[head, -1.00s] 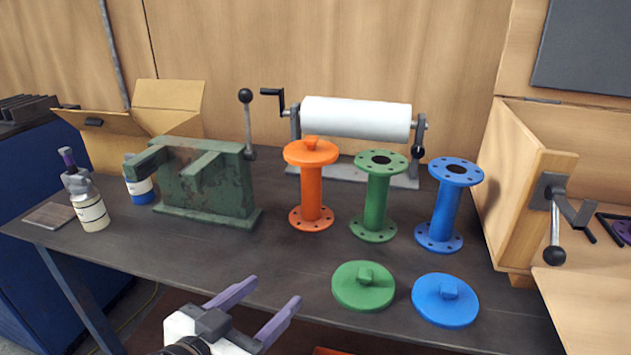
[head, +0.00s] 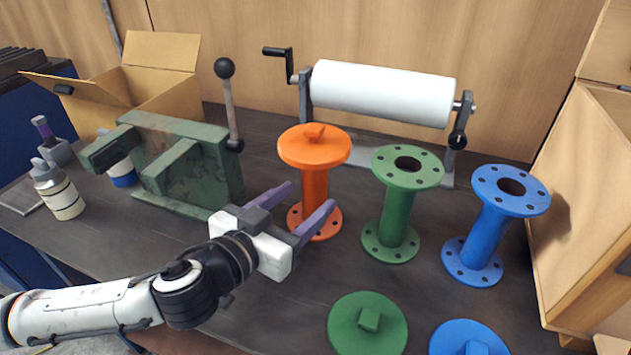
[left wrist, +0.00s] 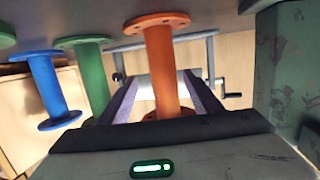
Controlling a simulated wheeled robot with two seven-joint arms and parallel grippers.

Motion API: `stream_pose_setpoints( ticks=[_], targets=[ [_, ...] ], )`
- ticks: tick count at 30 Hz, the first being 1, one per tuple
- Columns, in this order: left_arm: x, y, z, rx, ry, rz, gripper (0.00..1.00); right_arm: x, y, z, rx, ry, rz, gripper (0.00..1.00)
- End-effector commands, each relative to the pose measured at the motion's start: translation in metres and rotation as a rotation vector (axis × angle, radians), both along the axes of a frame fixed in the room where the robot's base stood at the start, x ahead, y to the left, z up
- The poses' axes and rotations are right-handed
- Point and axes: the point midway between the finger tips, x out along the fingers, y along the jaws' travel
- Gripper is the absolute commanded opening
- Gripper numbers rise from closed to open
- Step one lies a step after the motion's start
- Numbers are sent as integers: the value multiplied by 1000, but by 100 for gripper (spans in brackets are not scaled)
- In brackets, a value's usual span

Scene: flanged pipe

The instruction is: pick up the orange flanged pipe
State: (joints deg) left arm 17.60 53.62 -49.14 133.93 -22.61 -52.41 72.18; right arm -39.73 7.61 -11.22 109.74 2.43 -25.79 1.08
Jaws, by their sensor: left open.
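The orange flanged pipe (head: 314,188) stands upright on the dark table in the head view, with an orange lid on its top flange. My left gripper (head: 301,203) is open and low at the pipe, its two purple fingers pointing toward the pipe's shaft. In the left wrist view the orange pipe (left wrist: 161,65) appears upside down, between the left gripper's fingers (left wrist: 160,103). I cannot tell whether a finger touches it. The fingers partly cover the pipe's lower part in the head view. My right gripper is not in view.
A green flanged pipe (head: 397,215) and a blue one (head: 480,240) stand to the right. A green lid (head: 367,338) and a blue lid (head: 462,345) lie in front. A green metal press (head: 190,170) stands close on the left, a paper roll (head: 385,92) behind.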

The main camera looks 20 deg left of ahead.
Motion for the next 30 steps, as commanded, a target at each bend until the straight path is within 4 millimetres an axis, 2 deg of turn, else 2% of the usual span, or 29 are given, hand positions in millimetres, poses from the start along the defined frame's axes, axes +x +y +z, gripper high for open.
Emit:
stream_pose_setpoints(
  ticks=[12, 21, 30],
  targets=[
    [48, -5, -8, 0, 0, 0, 59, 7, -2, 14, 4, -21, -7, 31],
    [52, -6, -11, 0, 1, -1, 57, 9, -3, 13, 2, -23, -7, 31],
    [52, -6, -11, 1, 1, -1, 6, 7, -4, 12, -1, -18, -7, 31]
  ],
)
